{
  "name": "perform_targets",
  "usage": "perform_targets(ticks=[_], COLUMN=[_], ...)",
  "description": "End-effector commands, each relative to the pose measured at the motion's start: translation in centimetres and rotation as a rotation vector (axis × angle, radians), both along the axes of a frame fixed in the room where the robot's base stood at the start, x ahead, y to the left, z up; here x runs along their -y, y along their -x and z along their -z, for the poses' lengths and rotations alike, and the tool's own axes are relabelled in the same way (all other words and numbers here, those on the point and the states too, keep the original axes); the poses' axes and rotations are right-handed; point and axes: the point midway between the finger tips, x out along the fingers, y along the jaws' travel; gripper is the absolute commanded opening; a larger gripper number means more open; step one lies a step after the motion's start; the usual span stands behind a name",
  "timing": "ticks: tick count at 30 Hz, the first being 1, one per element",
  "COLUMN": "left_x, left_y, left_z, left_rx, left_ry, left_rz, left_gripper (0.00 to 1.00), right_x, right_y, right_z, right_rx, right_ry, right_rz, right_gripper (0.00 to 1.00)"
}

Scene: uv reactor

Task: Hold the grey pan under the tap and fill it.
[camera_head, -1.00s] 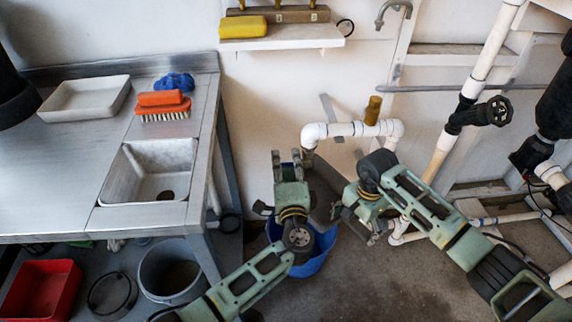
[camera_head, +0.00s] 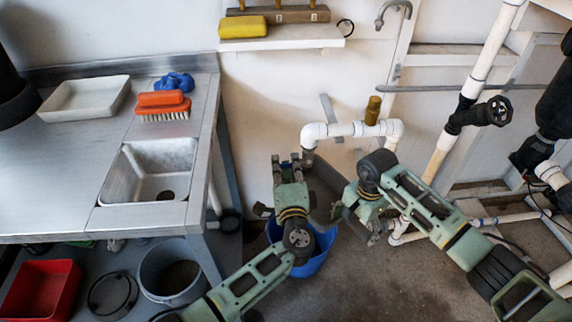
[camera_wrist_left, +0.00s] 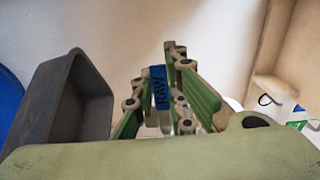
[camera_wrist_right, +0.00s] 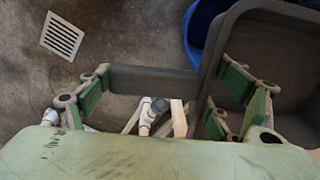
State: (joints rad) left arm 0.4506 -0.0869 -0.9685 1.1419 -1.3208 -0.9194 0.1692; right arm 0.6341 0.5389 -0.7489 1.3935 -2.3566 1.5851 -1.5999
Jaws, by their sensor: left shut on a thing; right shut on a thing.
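The grey pan (camera_head: 323,190) is held in the air, partly hidden behind my left gripper. It also shows in the left wrist view (camera_wrist_left: 72,112) and the right wrist view (camera_wrist_right: 275,55); no water can be made out in it. My right gripper (camera_head: 356,220) is shut on the pan's handle (camera_wrist_right: 150,80). A white pipe (camera_head: 345,130) with a brass-coloured knob ends in a downward spout (camera_head: 307,157), just above the pan's far left part in the head view. My left gripper (camera_head: 287,165) is shut on a blue piece marked RAW (camera_wrist_left: 158,88), left of the spout.
A blue bucket (camera_head: 318,258) stands on the floor below the pan. The steel sink bench (camera_head: 160,217) is at the left, with a tray (camera_head: 84,98) and a brush (camera_head: 163,104). A shelf (camera_head: 285,40) and pipework with a black handwheel (camera_head: 499,111) are beyond.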

Motion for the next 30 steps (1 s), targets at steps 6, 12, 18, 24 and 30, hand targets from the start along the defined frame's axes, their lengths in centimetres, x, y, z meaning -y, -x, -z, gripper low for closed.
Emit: perform_targets(ticks=[6, 12, 18, 24, 30], left_x=[0.3, 0.5, 0.6, 0.6, 0.5], left_y=[0.1, 0.1, 0.1, 0.1, 0.1], left_z=[1.6, 2.4, 2.5, 2.5, 2.4], left_rx=[-0.004, -0.002, -0.001, -0.002, 0.0], left_ry=[0.21, 0.342, 0.367, 0.365, 0.364], left_rz=[0.0, 0.0, 0.001, 0.001, 0.001], left_gripper=[0.0, 0.0, 0.0, 0.15, 0.32], right_x=[0.0, 0.0, 0.0, 0.0, 0.0], right_y=[-0.1, -0.1, -0.1, -0.1, -0.1], right_z=[-0.1, -0.1, -0.1, -0.1, -0.1], right_rx=[0.002, 0.002, 0.002, 0.002, 0.002], right_ry=[-0.001, -0.001, -0.001, -0.001, -0.001], right_rz=[0.0, 0.0, 0.0, 0.0, 0.0], right_gripper=[0.35, 0.35, 0.35, 0.35, 0.35])
